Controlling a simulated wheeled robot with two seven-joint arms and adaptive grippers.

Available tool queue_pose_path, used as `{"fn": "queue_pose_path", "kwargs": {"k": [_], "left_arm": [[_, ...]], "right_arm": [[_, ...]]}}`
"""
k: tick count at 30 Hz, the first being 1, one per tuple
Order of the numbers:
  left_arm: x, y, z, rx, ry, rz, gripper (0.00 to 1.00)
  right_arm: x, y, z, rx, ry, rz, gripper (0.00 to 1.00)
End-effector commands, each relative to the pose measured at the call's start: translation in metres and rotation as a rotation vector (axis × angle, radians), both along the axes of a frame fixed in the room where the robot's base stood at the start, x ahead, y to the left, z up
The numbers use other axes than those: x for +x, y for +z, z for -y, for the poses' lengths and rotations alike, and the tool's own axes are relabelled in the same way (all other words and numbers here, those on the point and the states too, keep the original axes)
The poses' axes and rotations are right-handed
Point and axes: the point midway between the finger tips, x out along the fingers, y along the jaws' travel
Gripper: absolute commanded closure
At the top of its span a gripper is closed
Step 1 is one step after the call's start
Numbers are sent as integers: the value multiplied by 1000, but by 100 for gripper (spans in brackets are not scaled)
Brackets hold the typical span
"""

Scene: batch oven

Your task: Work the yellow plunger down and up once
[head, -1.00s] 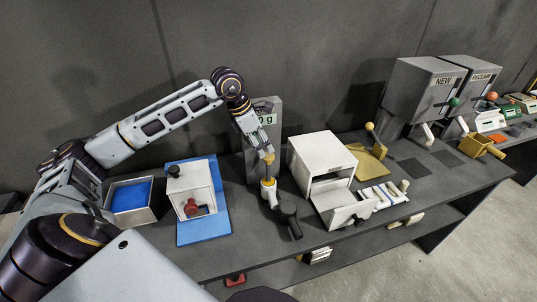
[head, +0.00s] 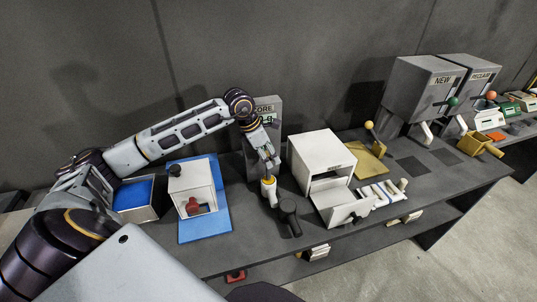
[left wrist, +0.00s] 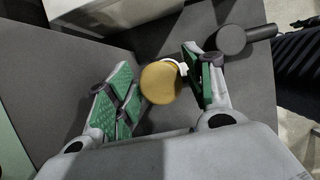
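The yellow plunger (head: 268,179) has a round yellow top on a white body, standing on the bench in the head view, just below my left gripper (head: 269,165). In the left wrist view the round yellow top (left wrist: 160,82) lies between the green-padded fingers of my left gripper (left wrist: 162,92). The fingers stand apart; the right one is close to the top, with a narrow gap on the left. Whether they touch it I cannot tell. My right gripper is in neither view.
A dark round-ended handle (head: 288,206) lies beside the plunger. A grey display box (head: 249,165) stands behind it. The white oven box (head: 321,155) with its open drawer is to the right, a white box (head: 191,184) on a blue mat (head: 205,228) to the left.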

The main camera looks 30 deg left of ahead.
Motion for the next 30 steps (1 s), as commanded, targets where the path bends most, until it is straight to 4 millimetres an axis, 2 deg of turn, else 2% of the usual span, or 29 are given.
{"fn": "queue_pose_path", "kwargs": {"k": [1,11,17,30], "left_arm": [[0,0,0,0,0,0,58],[0,1,0,1,0,1,100],[0,2,0,0,0,1,100],[1,34,0,0,1,3,100]], "right_arm": [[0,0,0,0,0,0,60],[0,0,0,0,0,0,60],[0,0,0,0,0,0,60],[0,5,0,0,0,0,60]]}}
